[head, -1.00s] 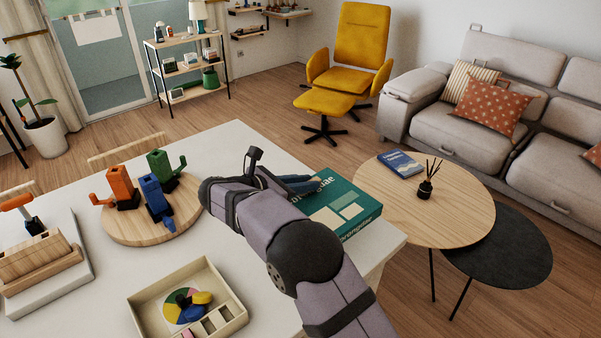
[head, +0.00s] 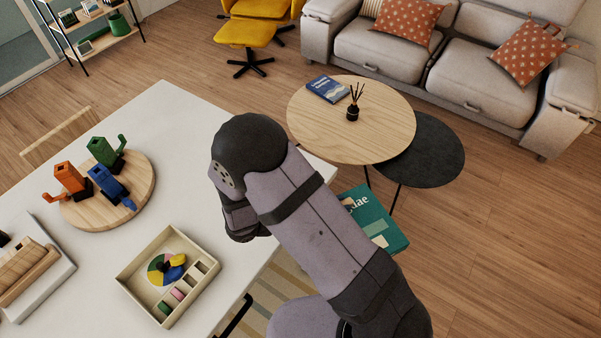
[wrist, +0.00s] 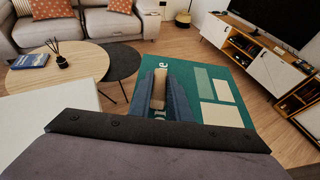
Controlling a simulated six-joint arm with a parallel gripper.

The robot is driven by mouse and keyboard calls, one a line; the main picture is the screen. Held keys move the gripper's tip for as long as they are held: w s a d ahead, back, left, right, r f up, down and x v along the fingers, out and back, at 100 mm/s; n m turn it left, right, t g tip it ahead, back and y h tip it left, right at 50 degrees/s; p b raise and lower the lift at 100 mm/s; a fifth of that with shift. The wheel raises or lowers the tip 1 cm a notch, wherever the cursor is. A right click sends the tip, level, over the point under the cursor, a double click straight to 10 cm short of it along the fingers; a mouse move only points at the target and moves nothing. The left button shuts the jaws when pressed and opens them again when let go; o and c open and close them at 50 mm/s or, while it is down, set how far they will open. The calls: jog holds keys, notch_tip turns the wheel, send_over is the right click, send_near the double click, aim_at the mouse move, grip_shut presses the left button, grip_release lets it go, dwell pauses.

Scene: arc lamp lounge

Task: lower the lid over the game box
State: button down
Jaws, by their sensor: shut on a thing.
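The game box (head: 124,278) is an open cream tray on the white table, with a colour wheel and small coloured pieces inside. The lid (head: 386,222) is a teal panel with pale lettering, held in the air beyond the table's right edge, apart from the box. My arm hides much of it in the head view. In the wrist view the lid (wrist: 236,112) spreads out under my gripper (wrist: 165,88). The dark fingers are shut on a pale tan bar, apparently the lid's handle. The head view hides the fingertips behind my arm.
A round wooden board (head: 142,200) with orange, blue and green pieces stands left of the box. A white tray (head: 58,278) with wooden pieces is at far left. A round coffee table (head: 310,115) holds a book and a reed diffuser (head: 353,104).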

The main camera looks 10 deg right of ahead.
jog(key=s+m+g, duration=0.2)
jog(key=s+g, duration=0.1)
jog(key=s+d+m+g, duration=0.1)
jog(key=s, duration=0.1)
jog(key=shift+m+g+h, duration=0.3)
jog(key=shift+m, duration=0.1)
jog(key=s+a+m+g, duration=0.1)
jog(key=s+g, duration=0.1)
jog(key=s+a+m+g+y, duration=0.1)
jog(key=s+m+g, duration=0.1)
jog(key=s+a+f+m+g, duration=0.1)
jog(key=s+m+g, duration=0.1)
jog(key=shift+s+a+y, duration=0.15)
jog(key=shift+s+y, duration=0.1)
jog(key=shift+y, duration=0.15)
jog(key=s+a+m+g+y, duration=0.55)
jog(key=a+m, duration=0.25)
jog(key=a, duration=0.3)
jog(key=w+a+r+m+t+y, duration=0.1)
jog(key=w+a+r+m+y, duration=0.2)
jog(key=a, duration=1)
jog(key=w+a+r+m+t+y+b, duration=0.1)
jog(key=w+a+m+y, duration=0.4)
jog(key=a+m+y, duration=0.5)
jog(key=a+r+t+y, duration=0.1)
jog(key=a+r+y, duration=0.1)
jog(key=a+y, duration=0.1)
jog(key=shift+a+m, duration=0.25)
jog(key=shift+m, duration=0.05)
jog(key=shift+r, duration=0.1)
